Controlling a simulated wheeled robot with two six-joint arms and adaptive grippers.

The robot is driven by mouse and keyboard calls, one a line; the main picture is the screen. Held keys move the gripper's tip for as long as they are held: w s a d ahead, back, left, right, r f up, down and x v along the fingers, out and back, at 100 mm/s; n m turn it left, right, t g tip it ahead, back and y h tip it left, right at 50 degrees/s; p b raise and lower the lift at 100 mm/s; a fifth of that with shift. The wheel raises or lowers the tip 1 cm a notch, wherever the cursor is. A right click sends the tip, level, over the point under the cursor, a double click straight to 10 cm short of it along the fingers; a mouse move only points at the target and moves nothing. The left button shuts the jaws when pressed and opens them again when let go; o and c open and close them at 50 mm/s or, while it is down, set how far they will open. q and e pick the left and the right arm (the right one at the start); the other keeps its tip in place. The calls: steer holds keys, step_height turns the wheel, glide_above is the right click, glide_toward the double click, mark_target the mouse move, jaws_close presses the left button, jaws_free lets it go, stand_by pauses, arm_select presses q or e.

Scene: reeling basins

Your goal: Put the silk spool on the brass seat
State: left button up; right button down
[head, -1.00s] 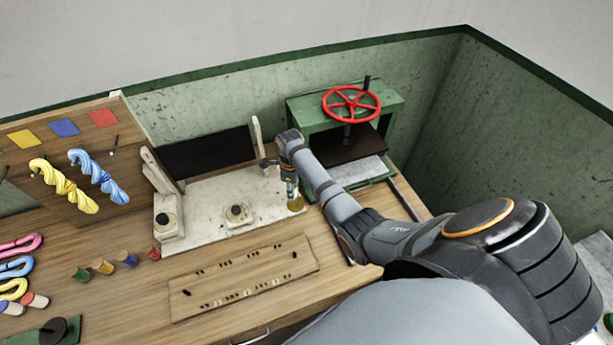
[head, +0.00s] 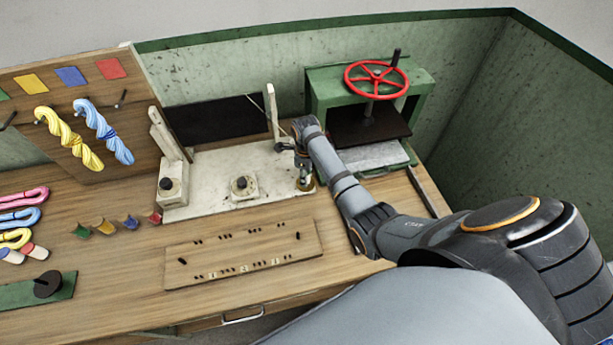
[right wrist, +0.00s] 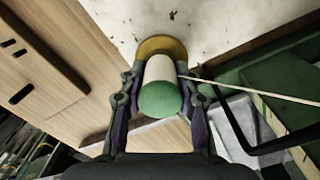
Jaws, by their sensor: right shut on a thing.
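The silk spool (right wrist: 160,85), a cream cylinder with a green end, sits between the fingers of my right gripper (right wrist: 159,80) in the right wrist view. The gripper is shut on it. The round brass seat (right wrist: 160,46) shows just beyond the spool's far end, which overlaps it in the picture. I cannot tell whether they touch. In the head view my right gripper (head: 304,168) is low over the right end of the pale plate, with the brass seat (head: 307,185) just below it. The spool is mostly hidden there. My left gripper is not in view.
A pale upright post (head: 272,112) stands behind the gripper. A thin pale strand (right wrist: 250,90) runs beside the spool. A green press with a red handwheel (head: 376,77) stands to the right. A wooden board with slots (head: 240,252) lies in front of the pale plate (head: 215,175).

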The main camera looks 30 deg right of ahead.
steer(key=c, duration=1.4)
jaws_free()
steer(key=shift+f, duration=0.1)
steer(key=shift+o, duration=2.2)
steer(key=shift+d, duration=0.1)
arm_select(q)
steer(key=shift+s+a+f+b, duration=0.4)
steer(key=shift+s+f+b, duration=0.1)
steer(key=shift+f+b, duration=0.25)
arm_select(e)
step_height(320, 180, up, 12)
steer(key=shift+r, duration=0.2)
steer(key=shift+f, duration=0.1)
